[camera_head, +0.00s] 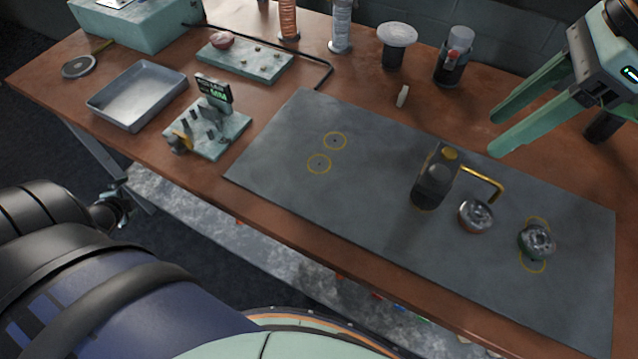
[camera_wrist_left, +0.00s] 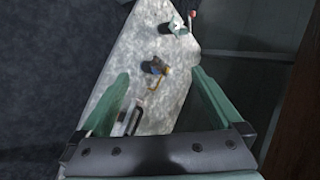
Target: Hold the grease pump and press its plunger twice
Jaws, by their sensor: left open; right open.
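The grease pump (camera_head: 432,187) is a dark upright cylinder with a brass plunger knob (camera_head: 450,154) on top and a bent brass spout to its right. It stands on the grey mat (camera_head: 375,160). My right gripper (camera_head: 494,134) is open and empty, above and behind the pump to the right, apart from it. My left gripper (camera_wrist_left: 161,76) is open in the left wrist view, with nothing between its fingers. It faces a grey low surface, away from the pump. Its fingers are not clear in the head view, where the left arm fills the lower left.
Two round metal-topped parts (camera_head: 476,216) (camera_head: 537,241) stand right of the pump. A metal tray (camera_head: 137,96), a small fixture (camera_head: 208,132) and a green plate (camera_head: 245,62) sit left on the brown table (camera_head: 200,165). Jars and tubes line the back. The mat's left half is clear.

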